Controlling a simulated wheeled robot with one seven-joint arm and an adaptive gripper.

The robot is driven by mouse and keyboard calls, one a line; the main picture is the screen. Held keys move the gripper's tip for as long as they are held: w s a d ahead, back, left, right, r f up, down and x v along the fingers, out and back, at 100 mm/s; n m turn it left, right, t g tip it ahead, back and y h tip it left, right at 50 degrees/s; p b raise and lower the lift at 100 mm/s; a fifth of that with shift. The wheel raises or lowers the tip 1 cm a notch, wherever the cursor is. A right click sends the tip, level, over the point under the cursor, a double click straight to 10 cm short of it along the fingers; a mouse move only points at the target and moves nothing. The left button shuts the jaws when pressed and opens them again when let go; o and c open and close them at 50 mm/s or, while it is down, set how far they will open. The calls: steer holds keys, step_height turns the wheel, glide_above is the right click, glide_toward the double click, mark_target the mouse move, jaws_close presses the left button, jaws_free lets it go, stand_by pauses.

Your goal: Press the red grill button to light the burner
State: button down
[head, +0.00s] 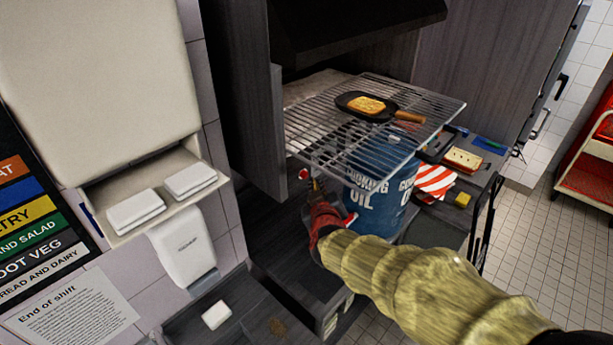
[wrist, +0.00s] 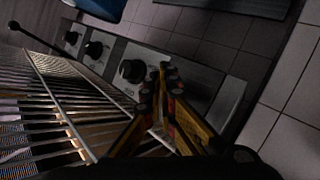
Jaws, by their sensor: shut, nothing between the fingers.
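A small red button (head: 303,174) with a pale surround shows below the left front of the grill rack (head: 445,110) in the head view. My gripper (head: 316,185) points up beside it, slightly to its right; I cannot tell whether they touch. In the wrist view my gripper (wrist: 164,72) has its yellow and black fingers brought together at the tips, with nothing between them. The tips are in front of a grey control panel (wrist: 112,66) with black knobs (wrist: 132,70). I cannot make out the red button in the wrist view; the fingers cover part of the panel.
A black pan (head: 352,101) with food stands on the rack above my gripper. A red-and-white striped cloth (head: 434,180) and a sandwich (head: 462,159) lie farther right. A white dispenser (head: 185,247) is on the left wall.

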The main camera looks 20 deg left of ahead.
steer(key=shift+a, duration=0.1)
stand_by(0.3)
steer(key=shift+w+a, duration=0.2)
steer(key=shift+a, duration=0.1)
steer(key=shift+w+a+p, duration=0.15)
steer(key=shift+a+p, duration=0.3)
steer(key=shift+p, duration=0.1)
stand_by(0.8)
steer(key=shift+d, duration=0.1)
steer(key=shift+s+d+b, duration=0.35)
steer(key=shift+d, duration=0.4)
steer(key=d, duration=0.1)
steer(key=s+d+b, duration=0.1)
steer(key=d, duration=0.1)
steer(key=s+d+b, duration=0.1)
steer(key=shift+d, duration=0.3)
stand_by(0.8)
